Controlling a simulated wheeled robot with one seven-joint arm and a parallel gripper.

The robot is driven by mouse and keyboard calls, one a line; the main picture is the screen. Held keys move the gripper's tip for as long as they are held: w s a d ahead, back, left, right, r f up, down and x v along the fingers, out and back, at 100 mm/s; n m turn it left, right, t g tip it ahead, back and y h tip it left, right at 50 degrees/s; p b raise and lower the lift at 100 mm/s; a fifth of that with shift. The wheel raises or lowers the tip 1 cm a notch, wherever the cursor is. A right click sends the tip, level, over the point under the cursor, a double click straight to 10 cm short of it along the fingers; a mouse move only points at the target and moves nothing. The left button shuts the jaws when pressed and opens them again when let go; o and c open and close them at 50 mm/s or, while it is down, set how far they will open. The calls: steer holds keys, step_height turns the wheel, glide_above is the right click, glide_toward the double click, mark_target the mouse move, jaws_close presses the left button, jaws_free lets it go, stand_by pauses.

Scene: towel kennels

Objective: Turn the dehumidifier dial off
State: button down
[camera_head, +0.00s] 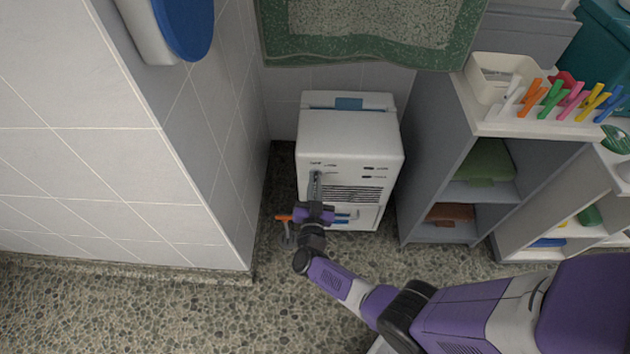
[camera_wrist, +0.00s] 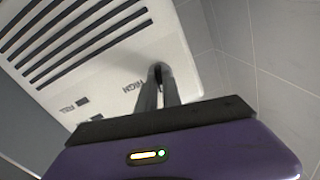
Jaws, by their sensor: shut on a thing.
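The white dehumidifier (camera_head: 348,140) stands on the floor in the corner between the tiled wall and the grey shelf unit. Its dial (camera_wrist: 158,70) is a small dark knob on the front panel, beside the word HIGH in the wrist view. My gripper (camera_head: 317,178) reaches the upper left of the front panel. In the wrist view its two fingers (camera_wrist: 158,85) converge at the dial and are shut on it. The fingers hide most of the dial, so I cannot read its setting.
Dark vent slots (camera_wrist: 75,40) lie beside the dial. A tiled wall (camera_head: 90,150) is close on the left. A grey shelf unit (camera_head: 430,190) stands close on the right, with a white bin (camera_head: 490,92) on top. A green-bordered towel (camera_head: 370,55) hangs above.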

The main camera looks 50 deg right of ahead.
steer(key=shift+n+p, duration=0.3)
steer(key=shift+n, duration=0.8)
steer(key=shift+f, duration=0.1)
steer(key=c, duration=1.5)
jaws_free()
steer(key=shift+p+v, duration=1.05)
steer(key=shift+v, duration=2.95)
